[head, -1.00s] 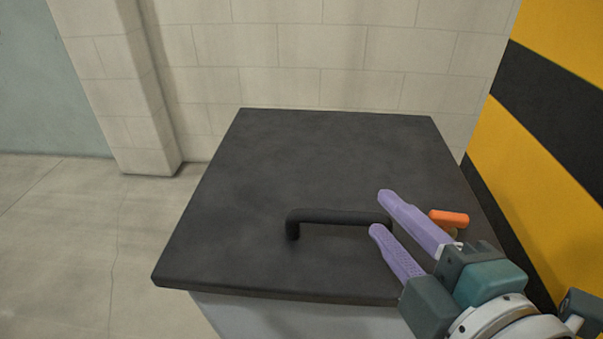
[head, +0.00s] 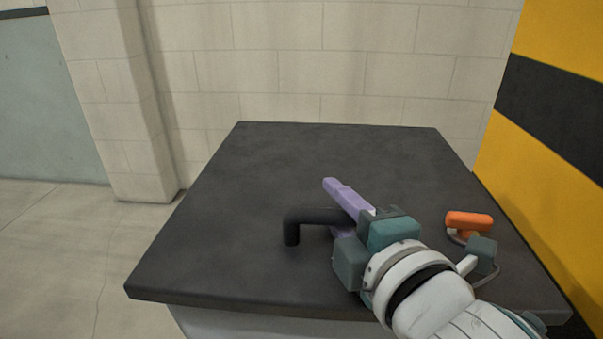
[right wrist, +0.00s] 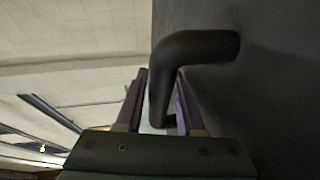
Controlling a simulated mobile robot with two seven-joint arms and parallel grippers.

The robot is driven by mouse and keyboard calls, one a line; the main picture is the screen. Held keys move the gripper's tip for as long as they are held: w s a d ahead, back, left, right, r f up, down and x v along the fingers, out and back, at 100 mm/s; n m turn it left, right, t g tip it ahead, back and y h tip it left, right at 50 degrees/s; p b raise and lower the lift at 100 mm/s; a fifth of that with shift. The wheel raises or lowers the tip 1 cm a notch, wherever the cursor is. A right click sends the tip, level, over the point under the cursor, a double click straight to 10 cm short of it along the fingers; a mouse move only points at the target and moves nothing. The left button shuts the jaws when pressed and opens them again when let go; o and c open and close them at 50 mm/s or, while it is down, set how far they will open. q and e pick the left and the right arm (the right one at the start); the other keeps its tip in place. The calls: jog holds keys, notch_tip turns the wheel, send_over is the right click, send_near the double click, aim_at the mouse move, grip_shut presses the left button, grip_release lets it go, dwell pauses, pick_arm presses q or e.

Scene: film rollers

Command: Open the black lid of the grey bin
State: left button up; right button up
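The black lid (head: 250,175) lies flat and closed on the grey bin (head: 260,323). Its black bar handle (head: 300,216) stands up near the front edge. My right gripper (head: 335,208), with purple fingers, reaches in from the right, one finger above the bar and the other below, partly hidden. In the right wrist view the handle (right wrist: 195,45) passes between the two fingers (right wrist: 160,85). The fingers look apart, with the bar between them; firm contact on both sides is not clear. My left gripper is not in view.
An orange piece (head: 468,220) shows over the lid's right part; whether it rests there is unclear. A pale block wall (head: 300,60) stands behind the bin and a yellow-and-black striped surface (head: 555,130) at right. Open floor (head: 60,250) lies at left.

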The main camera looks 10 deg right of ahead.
jog(key=shift+w, duration=0.15)
jog(key=shift+c, duration=0.4)
grip_shut()
dwell(1.0)
